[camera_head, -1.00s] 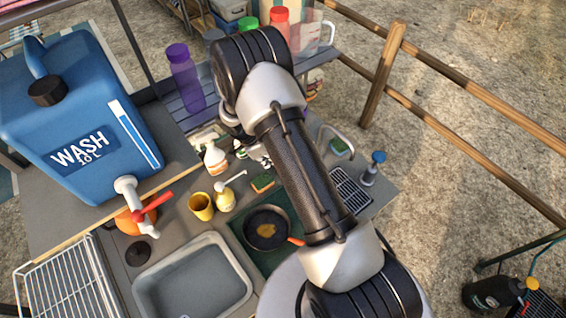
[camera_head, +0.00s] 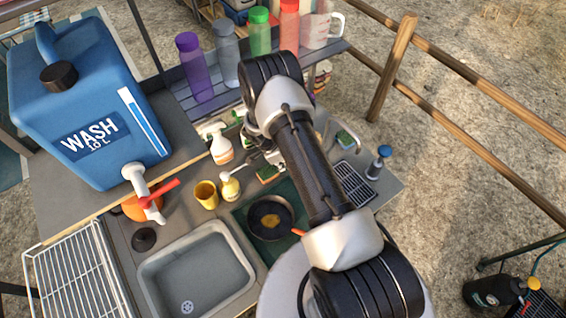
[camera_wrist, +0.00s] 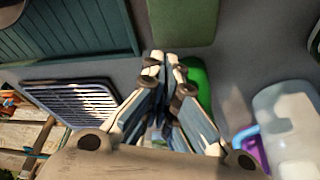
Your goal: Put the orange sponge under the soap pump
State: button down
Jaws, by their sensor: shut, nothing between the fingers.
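An orange sponge with a green top (camera_head: 268,173) lies on the counter beside the dark green mat, partly behind my arm in the head view. The soap pump, a yellow bottle with a white spout (camera_head: 229,187), stands to its left, upright, apart from the sponge. My gripper is mostly hidden behind my arm in the head view. In the wrist view my gripper (camera_wrist: 163,62) has its fingertips together, with nothing seen between them. A flat green block (camera_wrist: 184,20), perhaps the sponge's top, lies beyond the fingertips. A bright green thing (camera_wrist: 198,75) is partly behind a finger.
A yellow cup (camera_head: 206,194), a spray bottle (camera_head: 219,150) and a pan (camera_head: 269,218) stand close by. A second sponge (camera_head: 345,139) lies behind the slatted rack (camera_head: 353,183). The sink (camera_head: 197,272) is at the front; a blue-topped bottle (camera_head: 380,160) stands right.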

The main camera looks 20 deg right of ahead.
aim_at(275, 170)
jog(key=shift+a, duration=0.1)
jog(key=a+b, duration=0.2)
jog(key=shift+w+a+f+b, duration=0.2)
jog(key=shift+w+a+b, duration=0.1)
jog(key=shift+a, duration=0.05)
jog(key=shift+a+r, duration=0.1)
jog(key=shift+a, duration=0.25)
jog(key=shift+r, duration=0.1)
